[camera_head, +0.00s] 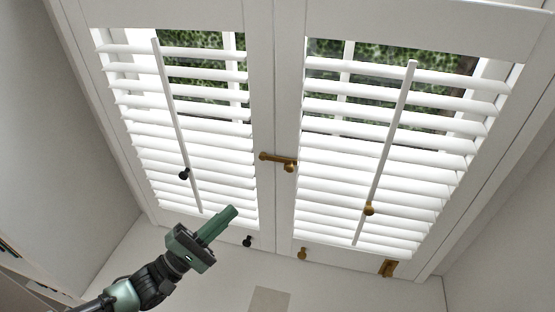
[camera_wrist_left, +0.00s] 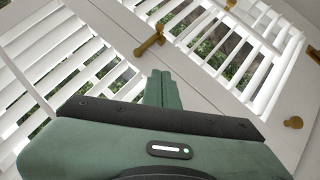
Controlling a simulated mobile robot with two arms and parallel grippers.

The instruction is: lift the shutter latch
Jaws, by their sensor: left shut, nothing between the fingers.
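The shutter latch (camera_head: 278,161) is a small brass bar with a round end. It lies across the seam between the two white shutter panels, nearly level and tilting slightly down to the right. In the left wrist view the brass latch (camera_wrist_left: 149,43) shows just beyond the fingertips. My left gripper (camera_head: 233,210) is green, shut and empty, below and left of the latch in the head view, pointing up and right. Its closed fingers (camera_wrist_left: 160,76) also show in the left wrist view. They look apart from the latch. My right gripper is not in view.
Each louvered panel has a tilt rod, a left one (camera_head: 172,110) with a black knob (camera_head: 184,173) and a right one (camera_head: 392,135) with a brass knob (camera_head: 369,209). A black knob (camera_head: 247,241), a brass knob (camera_head: 302,253) and a brass fitting (camera_head: 388,268) sit low on the frames.

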